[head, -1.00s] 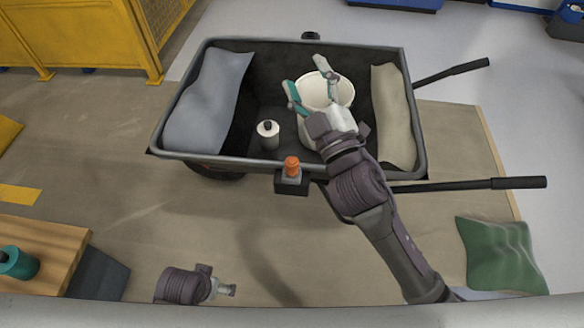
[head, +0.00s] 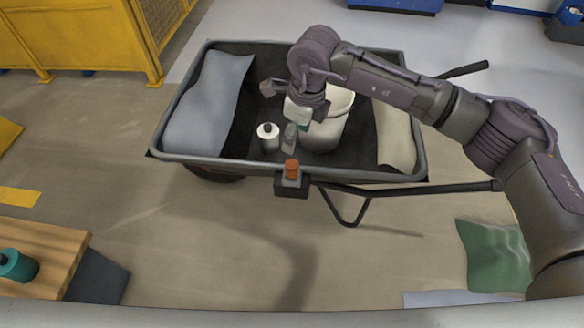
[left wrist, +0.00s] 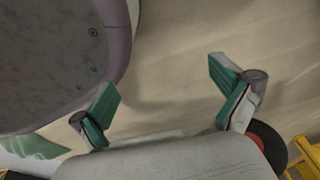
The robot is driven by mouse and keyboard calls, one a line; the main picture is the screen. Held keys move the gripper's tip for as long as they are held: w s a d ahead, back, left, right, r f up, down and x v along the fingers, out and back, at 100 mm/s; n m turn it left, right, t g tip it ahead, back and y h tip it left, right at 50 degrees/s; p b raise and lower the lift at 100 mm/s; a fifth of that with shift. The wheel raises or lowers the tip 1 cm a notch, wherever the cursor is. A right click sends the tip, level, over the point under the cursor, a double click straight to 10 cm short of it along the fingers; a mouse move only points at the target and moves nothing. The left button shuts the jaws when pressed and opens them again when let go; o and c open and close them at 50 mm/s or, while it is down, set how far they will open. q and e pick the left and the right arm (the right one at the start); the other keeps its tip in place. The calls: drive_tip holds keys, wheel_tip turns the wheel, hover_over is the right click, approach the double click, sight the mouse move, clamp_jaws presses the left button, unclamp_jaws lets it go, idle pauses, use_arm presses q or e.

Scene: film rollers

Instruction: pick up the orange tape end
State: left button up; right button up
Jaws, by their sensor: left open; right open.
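The small orange tape end (head: 291,169) stands upright in a dark holder (head: 291,187) on the front rim of the cart (head: 230,166). My right gripper (head: 297,132) reaches down into the cart, behind the orange piece and apart from it. It is open, between the white-topped bottle and the white bucket; its fingers are partly hidden by the wrist. My left gripper (left wrist: 168,98) shows only in the left wrist view, open and with nothing between its fingers. The orange tape end cannot be made out there.
The cart holds a grey-blue bag (head: 205,105), a beige bag (head: 395,140), a white bucket (head: 325,135) and a white-topped bottle (head: 268,137). A wooden table (head: 50,245) with a teal roll (head: 18,264) is at lower left. A green cushion (head: 492,255) lies right. Floor in front is clear.

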sight(293, 164)
drive_tip(key=f, duration=0.5)
drive_tip(key=a+f, duration=0.1)
drive_tip(key=f, duration=0.2)
drive_tip(key=shift+w+a+f, duration=0.1)
drive_tip(key=shift+w, duration=0.1)
wheel_tip(293, 164, down, 4)
drive_tip(key=shift+w+f, duration=0.1)
drive_tip(key=shift+f, duration=0.05)
drive_tip(key=shift+f+b, duration=0.3)
drive_tip(key=shift+f, duration=0.05)
drive_tip(key=shift+w, duration=0.1)
use_arm(q)
drive_tip(key=shift+w+r, duration=0.65)
use_arm(e)
clamp_jaws()
